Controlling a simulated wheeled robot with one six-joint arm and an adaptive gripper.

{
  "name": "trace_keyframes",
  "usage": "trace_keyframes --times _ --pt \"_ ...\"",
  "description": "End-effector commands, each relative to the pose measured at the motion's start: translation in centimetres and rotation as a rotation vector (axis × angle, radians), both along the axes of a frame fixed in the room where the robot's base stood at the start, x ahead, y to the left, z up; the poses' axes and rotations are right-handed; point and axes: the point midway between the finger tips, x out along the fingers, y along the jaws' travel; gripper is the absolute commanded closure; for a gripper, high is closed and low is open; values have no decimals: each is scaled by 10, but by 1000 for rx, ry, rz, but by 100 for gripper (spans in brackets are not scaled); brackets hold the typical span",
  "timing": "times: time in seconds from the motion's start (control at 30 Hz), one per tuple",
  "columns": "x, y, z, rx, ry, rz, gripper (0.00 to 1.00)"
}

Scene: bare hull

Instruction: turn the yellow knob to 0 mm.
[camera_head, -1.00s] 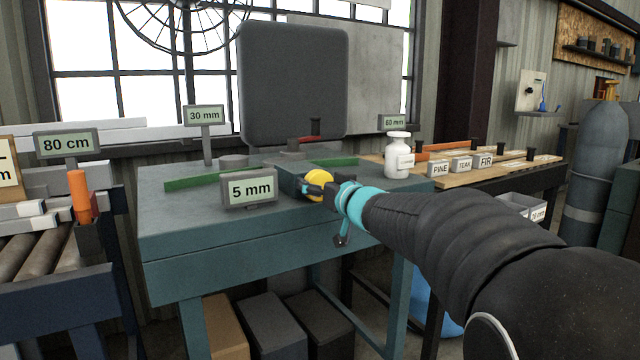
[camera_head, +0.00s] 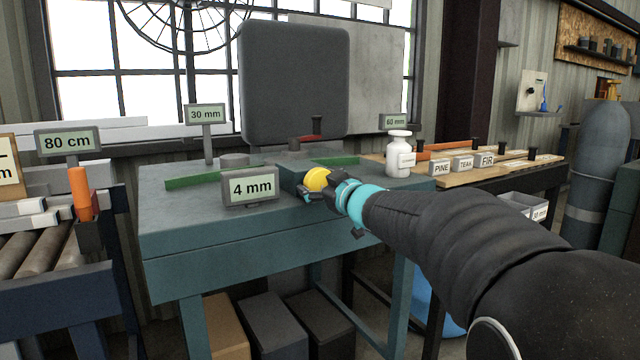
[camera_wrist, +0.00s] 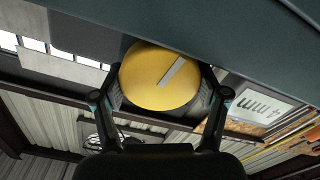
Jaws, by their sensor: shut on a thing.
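The yellow knob (camera_head: 317,179) is on the front of a dark box on the teal bench, partly hidden by my gripper in the head view. In the wrist view the knob (camera_wrist: 160,75) is a round yellow disc with a pale slanted line on its face. My gripper (camera_wrist: 160,97) is shut on the knob, one finger on each side of it. My gripper (camera_head: 316,188) also shows in the head view, meeting the knob from the right. The display (camera_head: 250,187) left of the knob reads 4 mm; it also shows in the wrist view (camera_wrist: 262,108), turned over.
The teal bench (camera_head: 200,225) holds green strips and a dark upright panel (camera_head: 293,85). A white bottle (camera_head: 399,155) stands to the right of the knob. Other signs read 30 mm (camera_head: 204,115), 80 cm (camera_head: 67,142) and 60 mm (camera_head: 393,121).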

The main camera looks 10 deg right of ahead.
Motion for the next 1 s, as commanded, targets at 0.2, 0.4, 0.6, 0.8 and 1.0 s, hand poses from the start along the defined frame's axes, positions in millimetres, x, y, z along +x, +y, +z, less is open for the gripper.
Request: trace_keyframes --times 0.2,0.4,0.6,0.8,1.0 --pt "0 0 0 -1 0 0 62" --pt "0 0 0 0 0 0 1" --pt "0 0 0 0 0 0 1" --pt "-3 -1 0 0 0 -1 1" --pt "-26 -9 1 -1 -2 -1 1"
